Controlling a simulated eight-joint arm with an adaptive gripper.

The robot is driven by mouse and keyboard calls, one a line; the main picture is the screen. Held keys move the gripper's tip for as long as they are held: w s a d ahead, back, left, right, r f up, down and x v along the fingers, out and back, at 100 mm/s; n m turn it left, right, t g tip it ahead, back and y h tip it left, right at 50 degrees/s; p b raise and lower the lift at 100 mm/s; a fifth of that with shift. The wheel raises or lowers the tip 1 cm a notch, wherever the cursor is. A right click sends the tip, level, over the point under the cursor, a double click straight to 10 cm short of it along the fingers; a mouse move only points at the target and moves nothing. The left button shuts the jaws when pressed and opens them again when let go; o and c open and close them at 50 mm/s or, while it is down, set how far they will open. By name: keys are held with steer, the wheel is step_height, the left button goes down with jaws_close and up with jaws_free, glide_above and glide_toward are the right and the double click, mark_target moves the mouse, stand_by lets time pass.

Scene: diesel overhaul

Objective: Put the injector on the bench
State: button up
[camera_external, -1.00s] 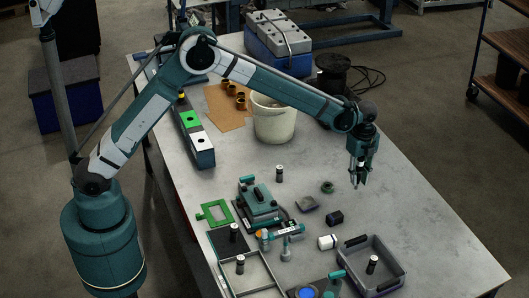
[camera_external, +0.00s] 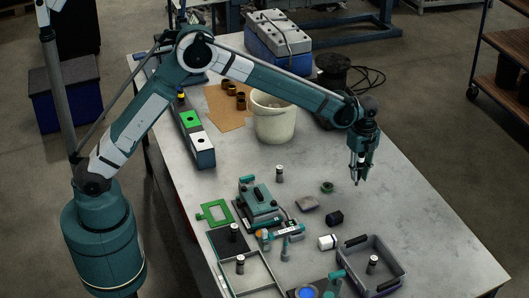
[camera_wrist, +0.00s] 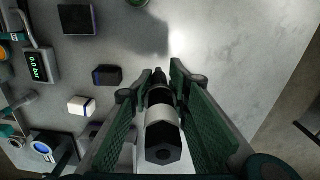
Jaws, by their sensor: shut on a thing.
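My gripper (camera_external: 358,176) hangs pointing down over the right half of the grey bench (camera_external: 400,190). In the wrist view its two green finger pads (camera_wrist: 160,90) are shut on the injector (camera_wrist: 162,130), a slim part with a silver band and a black hexagonal end. The injector's far end points away from the camera towards the bench top. In the external view the injector (camera_external: 356,182) is mostly hidden by the fingers, with a small tip below them. I cannot tell whether that tip touches the bench.
A grey tray (camera_external: 398,278) with a small upright cylinder stands front right. A white bucket (camera_external: 273,125) stands further back. The bench's right side is clear.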

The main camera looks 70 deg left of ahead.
steer(key=shift+r, duration=0.1)
step_height(320, 180, up, 18)
steer(key=shift+f, duration=0.1)
steer(key=s+a+n, duration=0.2)
steer(key=a+n, duration=0.2)
steer(key=a, duration=1.6)
steer(key=s+a+n, duration=0.2)
steer(key=a+n, duration=0.2)
steer(key=a, duration=1.6)
steer(key=s+a+n, duration=0.3)
steer(key=s+a, duration=0.5)
steer(key=a, duration=0.5)
steer(key=s+a+n, duration=0.3)
steer(key=s+a, duration=0.4)
steer(key=a, duration=0.5)
steer(key=s+a+n, duration=0.3)
steer(key=s+a, duration=0.5)
steer(key=a, duration=0.5)
steer(key=shift+f, duration=8.9)
steer(key=shift+f, duration=0.1)
